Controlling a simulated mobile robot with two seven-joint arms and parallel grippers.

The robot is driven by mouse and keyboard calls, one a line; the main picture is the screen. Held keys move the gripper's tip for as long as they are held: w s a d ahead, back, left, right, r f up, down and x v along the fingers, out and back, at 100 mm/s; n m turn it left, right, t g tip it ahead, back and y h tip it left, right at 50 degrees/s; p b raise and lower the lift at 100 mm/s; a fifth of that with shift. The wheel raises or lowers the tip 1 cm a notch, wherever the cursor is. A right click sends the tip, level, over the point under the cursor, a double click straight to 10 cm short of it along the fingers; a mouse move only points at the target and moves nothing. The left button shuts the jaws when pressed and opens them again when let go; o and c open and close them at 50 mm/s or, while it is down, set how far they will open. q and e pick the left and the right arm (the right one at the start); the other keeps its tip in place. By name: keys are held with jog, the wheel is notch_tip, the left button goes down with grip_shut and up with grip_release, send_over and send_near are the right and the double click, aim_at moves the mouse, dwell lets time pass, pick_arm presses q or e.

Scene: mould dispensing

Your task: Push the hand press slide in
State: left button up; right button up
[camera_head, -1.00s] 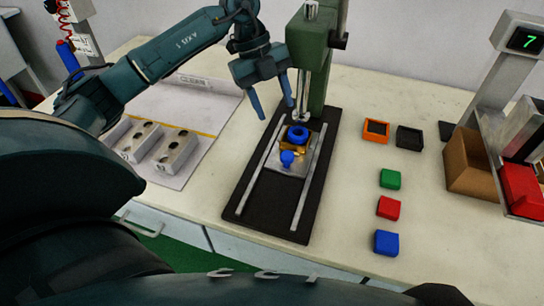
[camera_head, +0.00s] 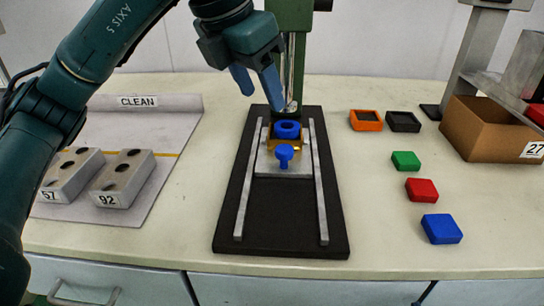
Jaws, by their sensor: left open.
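The hand press has a green column (camera_head: 291,18) standing on a black base (camera_head: 280,236) with two metal rails. Its slide (camera_head: 282,169) is a metal plate between the rails, with a blue knob (camera_head: 284,154) at its front. A brass-coloured block (camera_head: 296,144) with a blue ring (camera_head: 287,130) on top sits on the slide, in front of the press ram (camera_head: 291,108). My left gripper (camera_head: 258,92) is open above and behind the ring, its blue fingers pointing down, apart from the slide and knob. It hides part of the press column. My right gripper is not in view.
Two grey moulds (camera_head: 124,178) lie on a mat at the left. The table's front is clear.

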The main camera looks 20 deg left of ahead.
aim_at(284, 148)
pick_arm(q)
jog(key=b+x, duration=0.3)
jog(key=x, duration=0.8)
jog(key=shift+w+f, duration=0.1)
jog(key=shift+f, duration=0.25)
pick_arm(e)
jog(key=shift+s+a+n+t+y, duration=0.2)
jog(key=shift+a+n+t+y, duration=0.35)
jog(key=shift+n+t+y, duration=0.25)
pick_arm(q)
jog(key=shift+w+d+f, duration=0.2)
jog(key=shift+w+f, duration=0.05)
jog(key=shift+f, duration=0.35)
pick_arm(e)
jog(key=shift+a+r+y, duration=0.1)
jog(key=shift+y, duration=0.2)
pick_arm(q)
jog(key=shift+c, duration=0.2)
grip_shut()
